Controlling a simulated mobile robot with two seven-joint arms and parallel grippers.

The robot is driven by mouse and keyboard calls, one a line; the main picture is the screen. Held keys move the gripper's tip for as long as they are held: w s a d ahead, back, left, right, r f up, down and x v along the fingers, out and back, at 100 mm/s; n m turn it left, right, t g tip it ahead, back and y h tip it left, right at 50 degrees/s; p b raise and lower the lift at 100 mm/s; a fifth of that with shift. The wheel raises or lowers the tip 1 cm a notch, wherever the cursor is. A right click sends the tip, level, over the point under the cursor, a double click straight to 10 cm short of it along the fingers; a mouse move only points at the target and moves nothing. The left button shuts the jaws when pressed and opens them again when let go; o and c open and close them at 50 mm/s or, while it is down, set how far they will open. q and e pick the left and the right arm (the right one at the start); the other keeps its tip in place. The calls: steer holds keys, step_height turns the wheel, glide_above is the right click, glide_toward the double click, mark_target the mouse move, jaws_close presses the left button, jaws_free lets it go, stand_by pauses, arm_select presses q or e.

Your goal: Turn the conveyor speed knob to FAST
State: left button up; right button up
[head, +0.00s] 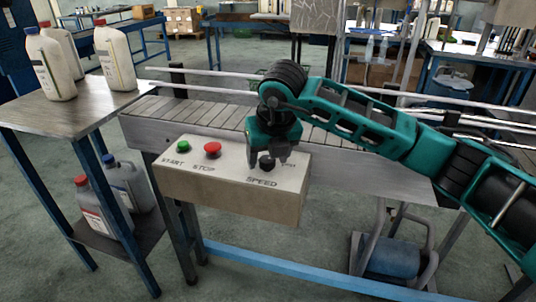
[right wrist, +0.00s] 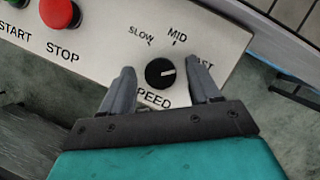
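The black speed knob (right wrist: 160,74) sits on the control box (head: 240,190), with SLOW, MID and a partly covered FAST label around it. Its white pointer line points right and slightly up, roughly toward the FAST label (right wrist: 204,63). My right gripper (right wrist: 162,80) is open, with one finger on each side of the knob and a visible gap to both. In the head view my right gripper (head: 268,158) is over the knob (head: 267,165) from above and hides part of it. My left gripper is not in view.
The green START button (head: 183,146) and red STOP button (head: 212,149) are left of the knob on the same box. The slatted conveyor (head: 190,113) runs behind it. A side table (head: 85,97) with several white bottles stands at left.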

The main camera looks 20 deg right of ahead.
steer(key=shift+r, duration=0.1)
steer(key=shift+s+r, duration=0.1)
steer(key=shift+r, duration=0.2)
steer(key=v, duration=1.2)
steer(key=shift+p, duration=0.4)
